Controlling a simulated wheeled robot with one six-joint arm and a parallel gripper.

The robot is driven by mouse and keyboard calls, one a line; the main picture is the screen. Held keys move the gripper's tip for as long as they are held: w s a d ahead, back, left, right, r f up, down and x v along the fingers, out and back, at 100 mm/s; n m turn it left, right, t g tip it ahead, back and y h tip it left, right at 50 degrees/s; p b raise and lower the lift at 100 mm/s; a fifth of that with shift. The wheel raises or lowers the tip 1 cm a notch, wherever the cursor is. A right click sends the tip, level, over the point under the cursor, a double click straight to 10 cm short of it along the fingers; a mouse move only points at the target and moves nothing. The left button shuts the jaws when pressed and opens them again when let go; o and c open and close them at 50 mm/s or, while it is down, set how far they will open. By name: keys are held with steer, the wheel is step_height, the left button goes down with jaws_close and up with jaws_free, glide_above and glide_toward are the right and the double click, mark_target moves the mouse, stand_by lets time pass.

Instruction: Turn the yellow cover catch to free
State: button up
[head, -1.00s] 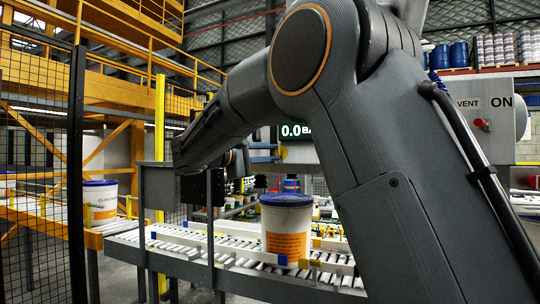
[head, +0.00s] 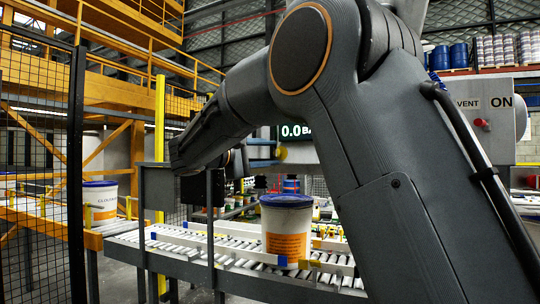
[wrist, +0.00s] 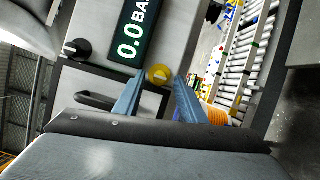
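The yellow cover catch (wrist: 159,75) is a small round yellow knob on the grey panel below the 0.0 display. It also shows in the head view (head: 281,154), partly behind my arm. My gripper (wrist: 160,78) has two blue fingers spread apart, one on each side of the catch in the wrist view. In the head view my gripper (head: 275,152) points right, with its fingertips close to the catch. I cannot tell whether the fingers touch it. Nothing is held.
A black handle (wrist: 98,99) and a black knob (wrist: 77,49) sit on the panel left of the catch. A pail (head: 287,225) stands on the roller conveyor (head: 225,257), and another pail (head: 100,205) at left. Mesh fencing (head: 35,170) stands at left.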

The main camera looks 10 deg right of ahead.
steer(key=b+v, duration=0.2)
steer(key=v, duration=0.5)
steer(key=shift+a, duration=0.15)
steer(key=s+d+f+g+y, duration=0.2)
steer(key=s+d+f, duration=0.1)
steer(key=f, duration=0.7)
steer(key=s+d+f+g+y, duration=0.2)
steer(key=s+d+f+y, duration=0.15)
steer(key=f, duration=0.65)
steer(key=s+d+f+g+y, duration=0.2)
steer(key=s+d+f, duration=0.2)
steer(key=f, duration=0.6)
steer(key=s+a+f+m+g+y, duration=0.2)
steer(key=s+f+m+y, duration=0.6)
steer(key=s+f, duration=1.1)
steer(key=shift+s+a+f+g, duration=0.35)
steer(key=shift+s+g, duration=0.25)
steer(key=shift+s, duration=0.65)
